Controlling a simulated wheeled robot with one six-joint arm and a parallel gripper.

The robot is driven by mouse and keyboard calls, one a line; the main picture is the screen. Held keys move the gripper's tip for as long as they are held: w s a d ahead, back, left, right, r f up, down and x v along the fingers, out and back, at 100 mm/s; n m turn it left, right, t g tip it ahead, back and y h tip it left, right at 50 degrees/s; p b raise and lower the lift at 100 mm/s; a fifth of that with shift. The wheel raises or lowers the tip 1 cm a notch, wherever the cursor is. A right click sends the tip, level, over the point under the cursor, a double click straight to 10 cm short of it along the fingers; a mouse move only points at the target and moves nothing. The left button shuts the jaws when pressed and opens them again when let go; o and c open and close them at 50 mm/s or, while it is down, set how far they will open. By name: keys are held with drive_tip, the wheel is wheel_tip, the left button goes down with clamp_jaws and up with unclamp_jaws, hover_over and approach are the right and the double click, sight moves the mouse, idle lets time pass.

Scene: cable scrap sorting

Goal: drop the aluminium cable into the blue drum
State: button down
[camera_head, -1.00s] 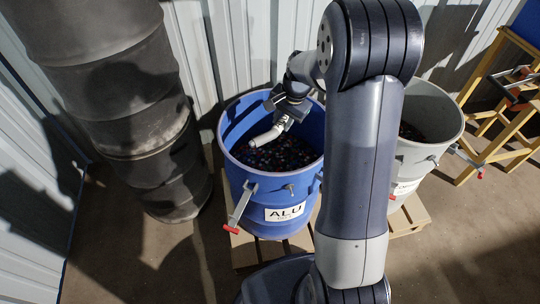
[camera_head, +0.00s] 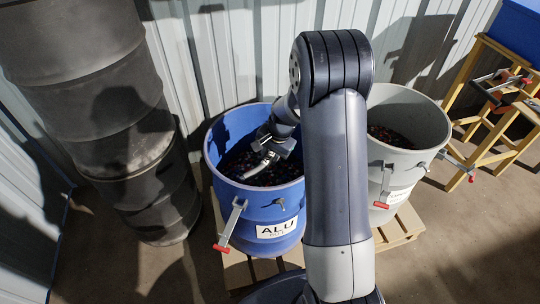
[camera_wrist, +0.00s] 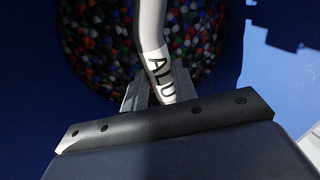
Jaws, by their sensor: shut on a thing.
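The blue drum (camera_head: 230,203) stands on a pallet, with an "ALU" label on its front and dark multicoloured bits inside. My gripper (camera_head: 270,152) is inside the drum's mouth, below the rim and above the bits. It is shut on the aluminium cable (camera_head: 258,167), a short bent silvery-white piece. In the wrist view the cable (camera_wrist: 152,35) carries a white "ALU" tag and extends away from the jaws (camera_wrist: 150,92) over the coloured bits. Part of the drum's right side is hidden behind my arm.
A grey drum (camera_head: 412,152) with similar dark bits stands just right of the blue one on the pallet (camera_head: 397,232). Dark stacked barrels (camera_head: 105,110) stand at left. A yellow wooden stand (camera_head: 490,135) is at right. Corrugated wall behind.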

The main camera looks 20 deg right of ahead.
drive_tip(key=shift+f+b, duration=0.35)
drive_tip(key=shift+f, duration=0.25)
drive_tip(key=c, duration=1.1)
unclamp_jaws()
drive_tip(key=shift+r, duration=0.1)
drive_tip(key=shift+r+p, duration=0.3)
drive_tip(key=p+v, duration=0.2)
drive_tip(key=v, duration=1)
drive_tip(key=shift+r+p, duration=0.25)
drive_tip(key=shift+p, duration=0.15)
drive_tip(key=shift+a+f, duration=0.1)
